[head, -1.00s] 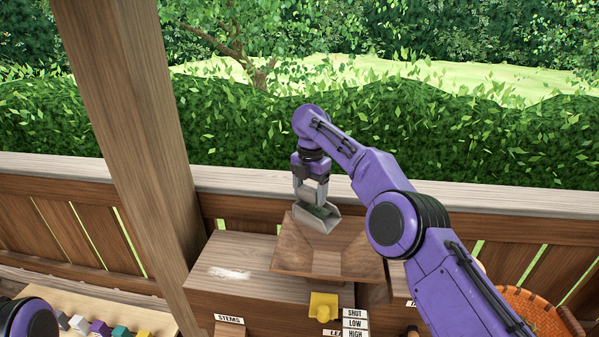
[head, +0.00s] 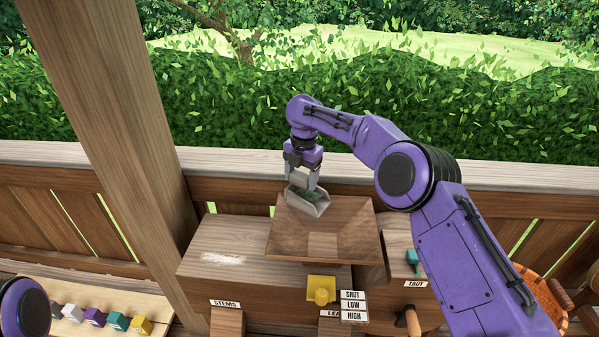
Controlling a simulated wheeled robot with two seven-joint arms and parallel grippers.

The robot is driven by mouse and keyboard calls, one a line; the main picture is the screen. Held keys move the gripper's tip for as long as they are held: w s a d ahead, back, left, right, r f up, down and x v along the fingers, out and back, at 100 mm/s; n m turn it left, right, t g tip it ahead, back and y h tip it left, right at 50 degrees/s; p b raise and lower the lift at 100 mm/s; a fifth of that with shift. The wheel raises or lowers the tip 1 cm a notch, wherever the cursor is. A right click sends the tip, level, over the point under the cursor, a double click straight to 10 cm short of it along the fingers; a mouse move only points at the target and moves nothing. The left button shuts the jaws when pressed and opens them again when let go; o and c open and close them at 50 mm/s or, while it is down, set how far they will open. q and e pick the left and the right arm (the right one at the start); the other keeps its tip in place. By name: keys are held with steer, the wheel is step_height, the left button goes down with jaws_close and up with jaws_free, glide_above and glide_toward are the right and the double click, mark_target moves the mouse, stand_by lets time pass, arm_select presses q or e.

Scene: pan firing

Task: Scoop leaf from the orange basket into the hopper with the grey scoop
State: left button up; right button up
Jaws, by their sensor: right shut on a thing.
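My right gripper (head: 303,180) is shut on the grey scoop (head: 317,207) and holds it over the back left part of the hopper. Some dark green leaf (head: 307,195) shows in the scoop. The hopper (head: 350,238) is a wide wooden funnel on top of a wooden box; no leaf shows on its visible walls. The orange basket (head: 545,292) stands at the lower right, partly hidden behind my right arm, so its contents cannot be seen. Only a rounded part of my left arm shows at the lower left; its gripper is out of view.
A yellow slider (head: 321,289) sits on the box front beside the SHUT, LOW and HIGH labels (head: 353,305). Several coloured blocks (head: 95,317) stand on a shelf at left. A thick post (head: 120,130) rises left of the box.

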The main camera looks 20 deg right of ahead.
steer(key=s+d+r+t+y, duration=0.1)
steer(key=s+r+t+y, duration=0.1)
steer(key=s+t, duration=0.1)
steer(key=shift+d+r, duration=0.3)
steer(key=shift+d, duration=0.05)
steer(key=s+d+t+y+b, duration=0.4)
steer(key=s+t+y+b, duration=0.1)
steer(key=b, duration=1.7)
steer(key=shift+s+d+r+t+b, duration=0.2)
steer(key=shift+s+d+t+b, duration=0.2)
steer(key=shift+s+t, duration=0.5)
steer(key=shift+w, duration=0.15)
